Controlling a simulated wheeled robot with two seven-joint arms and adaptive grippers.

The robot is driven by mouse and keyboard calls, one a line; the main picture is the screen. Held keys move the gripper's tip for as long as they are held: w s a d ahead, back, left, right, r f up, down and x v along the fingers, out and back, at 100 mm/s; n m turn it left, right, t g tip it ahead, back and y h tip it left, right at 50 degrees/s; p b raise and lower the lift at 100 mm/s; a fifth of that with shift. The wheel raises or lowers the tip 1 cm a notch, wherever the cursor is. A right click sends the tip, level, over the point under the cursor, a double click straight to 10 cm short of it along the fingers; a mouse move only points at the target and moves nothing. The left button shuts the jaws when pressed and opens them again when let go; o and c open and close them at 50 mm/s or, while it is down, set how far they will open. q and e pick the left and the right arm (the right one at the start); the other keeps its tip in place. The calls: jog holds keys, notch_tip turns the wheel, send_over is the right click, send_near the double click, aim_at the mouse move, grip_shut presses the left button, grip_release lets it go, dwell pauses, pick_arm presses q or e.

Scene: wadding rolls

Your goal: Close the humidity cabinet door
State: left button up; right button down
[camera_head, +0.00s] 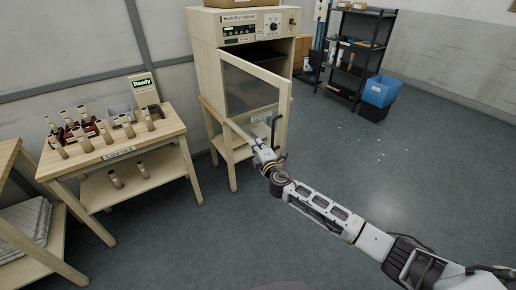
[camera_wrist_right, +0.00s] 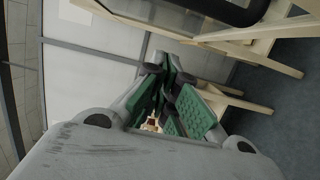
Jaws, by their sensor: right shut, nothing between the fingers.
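The humidity cabinet (camera_head: 238,22) is a pale wooden box on a stand. Its door (camera_head: 285,105), a wooden frame with a dark see-through pane, stands open and swung out toward me, showing the dark inside. A dark upright handle (camera_head: 274,130) is on the door's lower part. My right gripper (camera_head: 256,143) is shut and empty, low by the door's bottom edge and left of the handle; I cannot tell whether it touches the door. The right wrist view shows its green-padded fingers (camera_wrist_right: 170,75) together, with pale wooden framing beyond. My left gripper is not in view.
A wooden table (camera_head: 118,153) at the left holds several wadding rolls (camera_head: 88,143), a grey bin and a "Ready" sign (camera_head: 142,83). A black shelf rack (camera_head: 360,55) and a blue crate (camera_head: 381,91) stand at the back right. The floor right of the cabinet is largely clear.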

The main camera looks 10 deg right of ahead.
jog(key=shift+s+d+p, duration=0.2)
jog(key=shift+s+d, duration=0.05)
jog(key=shift+d, duration=0.75)
jog(key=shift+s+d+p, duration=0.15)
jog(key=shift+s+d, duration=0.05)
jog(key=shift+d, duration=0.75)
jog(key=shift+d+f, duration=0.1)
